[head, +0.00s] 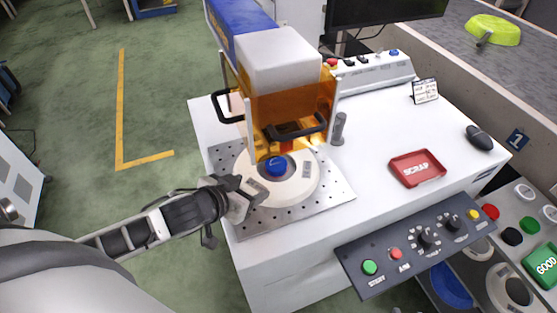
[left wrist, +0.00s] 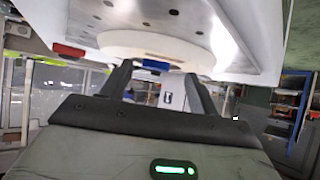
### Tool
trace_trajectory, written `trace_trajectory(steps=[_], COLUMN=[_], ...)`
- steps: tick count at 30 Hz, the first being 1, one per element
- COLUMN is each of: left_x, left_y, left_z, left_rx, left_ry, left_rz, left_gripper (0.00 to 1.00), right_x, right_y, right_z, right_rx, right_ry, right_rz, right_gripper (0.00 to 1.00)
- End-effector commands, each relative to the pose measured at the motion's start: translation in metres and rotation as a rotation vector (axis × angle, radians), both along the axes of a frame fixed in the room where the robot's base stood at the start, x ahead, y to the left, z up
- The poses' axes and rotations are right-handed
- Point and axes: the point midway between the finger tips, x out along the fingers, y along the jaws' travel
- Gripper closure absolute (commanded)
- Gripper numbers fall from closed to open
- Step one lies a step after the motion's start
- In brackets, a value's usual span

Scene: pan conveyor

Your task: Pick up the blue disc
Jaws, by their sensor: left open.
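The blue disc (head: 276,166) sits on the white round plate (head: 305,184) of the station, below the orange guard. In the left wrist view the blue disc (left wrist: 156,65) shows as a thin blue edge beyond and between my two dark fingertips. My left gripper (head: 250,185) is open and empty at the plate's near left side, a little short of the disc. Its fingers (left wrist: 158,82) point toward the disc and do not appear to touch it. My right gripper is in neither view.
The orange guard (head: 295,112) with black handles stands close behind the disc. A grey upright knob (head: 338,128) is to its right. A red scrap tray (head: 417,168) and a button panel (head: 415,245) lie further right. The white table between has free room.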

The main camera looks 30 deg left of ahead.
Motion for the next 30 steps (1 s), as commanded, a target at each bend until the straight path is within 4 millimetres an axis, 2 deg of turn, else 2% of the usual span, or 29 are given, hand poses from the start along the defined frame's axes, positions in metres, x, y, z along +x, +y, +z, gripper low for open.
trace_trajectory(steps=[1,6,14,19,21,25,30], left_x=[0.012,0.037,0.054,0.081,0.088,0.098,0.100], left_y=[-0.001,-0.005,-0.008,-0.011,-0.012,-0.014,-0.015], left_z=[0.003,0.001,0.001,0.001,-0.009,-0.015,-0.017], left_rx=[0.000,-0.001,0.000,-0.001,-0.001,-0.001,0.000], left_ry=[-0.004,-0.002,-0.001,-0.002,0.001,0.001,0.002], left_rz=[0.001,0.001,0.000,0.001,0.002,0.000,-0.001], left_gripper=[0.39,0.39,0.39,0.39,0.39,0.39,0.39], right_x=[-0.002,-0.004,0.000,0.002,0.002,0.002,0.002], right_y=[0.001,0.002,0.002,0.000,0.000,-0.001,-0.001], right_z=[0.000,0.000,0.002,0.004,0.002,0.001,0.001], right_rx=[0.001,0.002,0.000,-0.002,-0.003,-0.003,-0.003], right_ry=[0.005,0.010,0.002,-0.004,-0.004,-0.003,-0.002], right_rz=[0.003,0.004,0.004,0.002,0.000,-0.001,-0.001], right_gripper=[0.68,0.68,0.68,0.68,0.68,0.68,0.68])
